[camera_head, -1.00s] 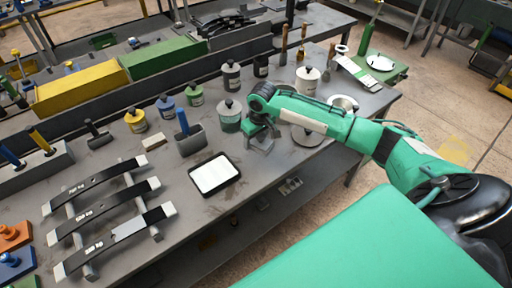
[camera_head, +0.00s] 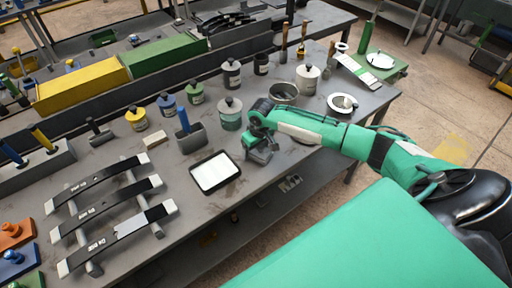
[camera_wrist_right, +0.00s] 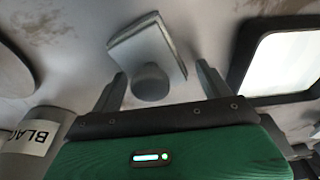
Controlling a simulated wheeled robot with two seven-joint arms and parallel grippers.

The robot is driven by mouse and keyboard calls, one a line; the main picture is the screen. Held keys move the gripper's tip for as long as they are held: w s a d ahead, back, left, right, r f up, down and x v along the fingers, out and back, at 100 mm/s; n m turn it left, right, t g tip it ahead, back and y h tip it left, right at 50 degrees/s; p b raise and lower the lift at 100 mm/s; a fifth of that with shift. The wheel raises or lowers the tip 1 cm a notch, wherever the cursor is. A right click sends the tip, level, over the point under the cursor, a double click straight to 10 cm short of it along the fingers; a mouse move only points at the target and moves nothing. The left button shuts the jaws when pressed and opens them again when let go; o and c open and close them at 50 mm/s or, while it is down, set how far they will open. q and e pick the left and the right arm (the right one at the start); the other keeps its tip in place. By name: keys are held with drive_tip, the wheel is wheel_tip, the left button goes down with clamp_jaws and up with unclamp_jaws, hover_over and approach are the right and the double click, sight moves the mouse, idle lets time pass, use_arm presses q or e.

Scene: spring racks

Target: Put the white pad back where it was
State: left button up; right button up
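The white pad (camera_wrist_right: 147,45) is a pale square plate with a round grey knob, seen in the right wrist view on the grey bench. It resembles the coloured knobbed pads at the bench's left end. My right gripper (camera_wrist_right: 162,88) has its two fingers spread, with the knob between them and gaps on both sides. In the head view my right gripper (camera_head: 262,152) is low over the bench's front part, and the pad is hard to tell from the fingers there. My left gripper is not in view.
A black-framed white panel (camera_head: 215,173) lies just left of my right gripper. A jar (camera_head: 230,115) stands behind it, with more jars further back. The orange pad (camera_head: 14,234) and blue pad (camera_head: 12,262) lie at far left, beside the spring rack (camera_head: 112,215).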

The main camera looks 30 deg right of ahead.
drive_tip(key=shift+r, duration=0.15)
drive_tip(key=r, duration=0.4)
drive_tip(key=s+r+b, duration=0.1)
drive_tip(key=r, duration=0.3)
drive_tip(key=r+b, duration=0.1)
drive_tip(key=r, duration=0.3)
drive_tip(key=shift+s+d, duration=0.15)
drive_tip(key=shift+s, duration=0.15)
